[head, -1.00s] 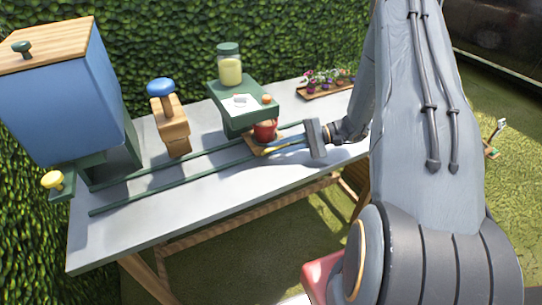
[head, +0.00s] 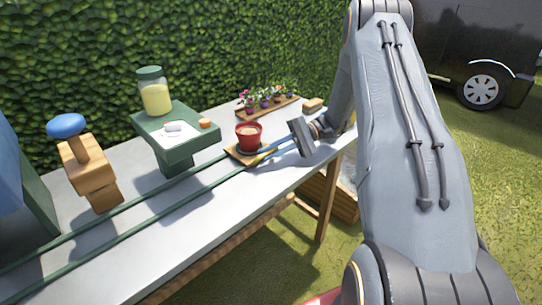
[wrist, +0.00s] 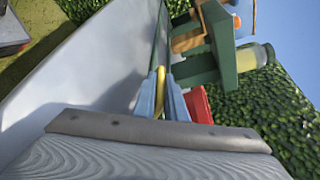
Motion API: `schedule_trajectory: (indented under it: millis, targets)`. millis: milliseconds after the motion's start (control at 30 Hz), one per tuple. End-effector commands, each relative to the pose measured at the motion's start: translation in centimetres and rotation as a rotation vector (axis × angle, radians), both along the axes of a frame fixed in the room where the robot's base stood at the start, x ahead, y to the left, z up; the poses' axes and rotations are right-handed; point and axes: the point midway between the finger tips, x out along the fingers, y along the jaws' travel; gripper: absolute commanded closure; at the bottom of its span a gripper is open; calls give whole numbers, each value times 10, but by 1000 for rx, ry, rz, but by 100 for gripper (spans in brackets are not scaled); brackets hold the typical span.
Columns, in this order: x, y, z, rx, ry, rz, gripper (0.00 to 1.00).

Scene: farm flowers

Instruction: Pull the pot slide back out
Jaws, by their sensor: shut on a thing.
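The pot slide is a small wooden plate (head: 236,154) on two green rails (head: 120,238), near their right end. A red pot (head: 249,135) with pale brown contents stands upright on it, out in the open to the right of the green dispenser stand (head: 178,140). My gripper (head: 266,155) is at the slide's right side, its blue fingers low over the table. In the wrist view my gripper (wrist: 160,95) is shut on the yellow handle (wrist: 160,86) of the slide. The red pot (wrist: 198,103) shows partly beside the fingers there; the plate is mostly hidden.
A jar (head: 155,95) and a white card (head: 172,129) are on the stand. A wooden block with a blue knob (head: 88,160) stands left, a blue bin (head: 12,170) farther left. A flower tray (head: 267,106) lies behind. The table's front strip is clear.

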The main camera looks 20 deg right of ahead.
Motion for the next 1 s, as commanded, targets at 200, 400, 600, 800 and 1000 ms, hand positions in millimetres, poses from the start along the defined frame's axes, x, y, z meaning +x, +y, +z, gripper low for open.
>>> schedule_trajectory:
  millis: [200, 400, 600, 800, 1000]
  targets:
    - [0, -4, 0, -2, 0, -6, 100]
    - [1, -5, 0, -3, -2, -10, 72]
    - [1, -2, 0, -2, -3, -4, 71]
    - [2, -9, 1, -3, -4, -4, 71]
    - [5, -40, 6, -3, -5, -8, 71]
